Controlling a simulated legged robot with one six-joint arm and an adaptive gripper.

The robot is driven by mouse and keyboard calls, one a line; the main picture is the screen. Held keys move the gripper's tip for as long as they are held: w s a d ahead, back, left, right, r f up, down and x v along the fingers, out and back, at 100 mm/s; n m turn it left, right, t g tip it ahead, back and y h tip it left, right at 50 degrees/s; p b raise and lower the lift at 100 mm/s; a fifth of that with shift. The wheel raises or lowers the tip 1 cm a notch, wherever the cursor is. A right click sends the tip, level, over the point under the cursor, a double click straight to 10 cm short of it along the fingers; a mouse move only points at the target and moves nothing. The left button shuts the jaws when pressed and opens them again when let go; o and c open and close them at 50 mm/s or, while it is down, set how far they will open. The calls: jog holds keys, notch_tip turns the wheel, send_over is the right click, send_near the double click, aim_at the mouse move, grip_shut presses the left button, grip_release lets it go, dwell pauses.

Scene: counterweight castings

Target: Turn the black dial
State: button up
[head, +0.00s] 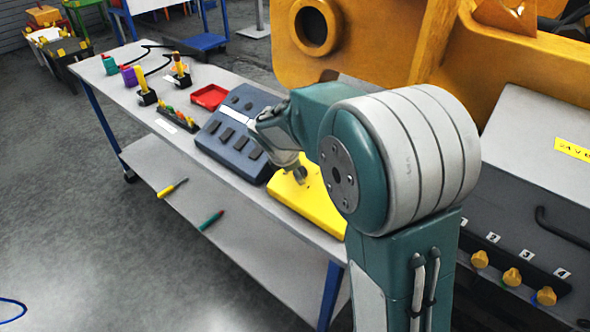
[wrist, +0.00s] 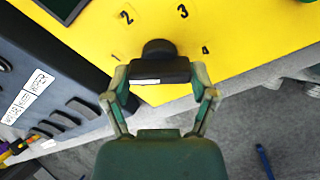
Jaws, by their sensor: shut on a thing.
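The black dial (wrist: 158,68) sits on a yellow panel (wrist: 235,45) marked 1, 2, 3 and 4. Its crossbar lies sideways in the wrist view, with a white mark on the near side. Its round part shows beyond the bar, towards the numbers. My gripper (wrist: 159,75) is shut on the dial, one finger at each end of the bar. In the head view my gripper (head: 299,172) reaches down to the yellow panel (head: 318,208) on the table. The dial cannot be made out clearly there.
A blue-grey box with dark keys (head: 238,132) stands just left of the yellow panel. A red tray (head: 209,97) and small coloured items lie farther along the narrow table (head: 130,88). A large orange casting (head: 375,45) rises behind. A grey cabinet with yellow knobs (head: 512,277) stands right.

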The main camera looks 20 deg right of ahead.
jog(key=m, duration=0.6)
jog(key=shift+d, duration=0.2)
jog(key=m, duration=0.5)
jog(key=shift+m, duration=0.3)
jog(key=m, duration=0.6)
jog(key=shift+d+f+t+h, duration=0.1)
jog(key=shift+f+t+h, duration=0.05)
jog(key=shift+t+h, duration=0.2)
jog(key=m, duration=0.5)
jog(key=shift+s, duration=0.1)
jog(key=shift+m, duration=0.5)
jog(key=o, duration=1)
jog(key=shift+a, duration=0.2)
